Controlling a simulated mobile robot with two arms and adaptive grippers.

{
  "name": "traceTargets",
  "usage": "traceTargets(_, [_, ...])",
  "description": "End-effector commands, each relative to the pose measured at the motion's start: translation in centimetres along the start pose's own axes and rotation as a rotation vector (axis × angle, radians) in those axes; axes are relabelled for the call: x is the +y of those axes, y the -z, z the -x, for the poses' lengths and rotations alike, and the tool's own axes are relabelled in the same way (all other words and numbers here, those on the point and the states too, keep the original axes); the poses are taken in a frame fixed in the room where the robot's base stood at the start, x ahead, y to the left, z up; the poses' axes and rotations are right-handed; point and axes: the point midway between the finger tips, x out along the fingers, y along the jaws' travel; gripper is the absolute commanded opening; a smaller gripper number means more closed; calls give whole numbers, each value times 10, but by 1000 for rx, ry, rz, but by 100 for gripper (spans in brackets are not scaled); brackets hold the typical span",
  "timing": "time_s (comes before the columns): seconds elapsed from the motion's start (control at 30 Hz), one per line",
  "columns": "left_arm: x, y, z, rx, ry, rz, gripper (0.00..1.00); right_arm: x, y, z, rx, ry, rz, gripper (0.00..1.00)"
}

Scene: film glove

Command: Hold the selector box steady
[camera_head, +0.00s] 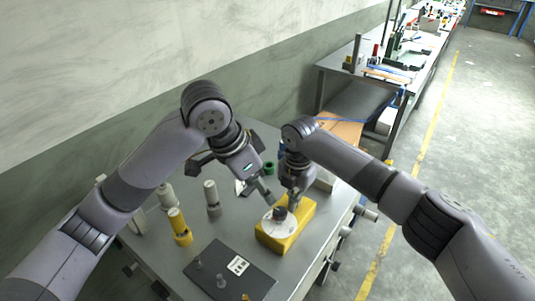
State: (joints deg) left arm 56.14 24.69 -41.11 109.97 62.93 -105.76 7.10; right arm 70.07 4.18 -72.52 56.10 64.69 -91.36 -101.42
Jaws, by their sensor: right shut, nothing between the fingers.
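The selector box (294,233) is a yellow block on the grey bench, with a round white dial plate (272,228) and a small dark knob on top. My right gripper (289,204) points down at the box's far part, close to the knob; it is shut with nothing between its fingers. I cannot tell whether it touches the knob. My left gripper (266,194) is just beyond and left of the box, with a finger reaching toward its far left corner. Contact there is unclear, and so is its opening. My grippers hide part of the box's far side.
A dark plate (229,272) with a white label and small pegs lies at the bench's near edge. A yellow cylinder (179,227) and grey cylinders (212,198) stand to the left. A green ring-like part (268,168) is behind. Bench (222,232) is clear between the cylinders and box.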

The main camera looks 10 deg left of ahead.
Motion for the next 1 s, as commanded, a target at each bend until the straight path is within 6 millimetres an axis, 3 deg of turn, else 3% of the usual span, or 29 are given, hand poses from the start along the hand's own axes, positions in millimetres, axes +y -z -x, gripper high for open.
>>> traceTargets(0.13, [0, 0, -1, 0, 0, 0, 51, -2, 2, -1, 5, 9, 0, 0])
traceTargets(0.7, [0, 0, 0, 0, 0, 0, 51, 0, 0, 46, 2, 2, 0, 0])
traceTargets(1.0, [0, 0, 0, 0, 0, 0, 51, -1, 0, 49, 2, 2, 0, 0])
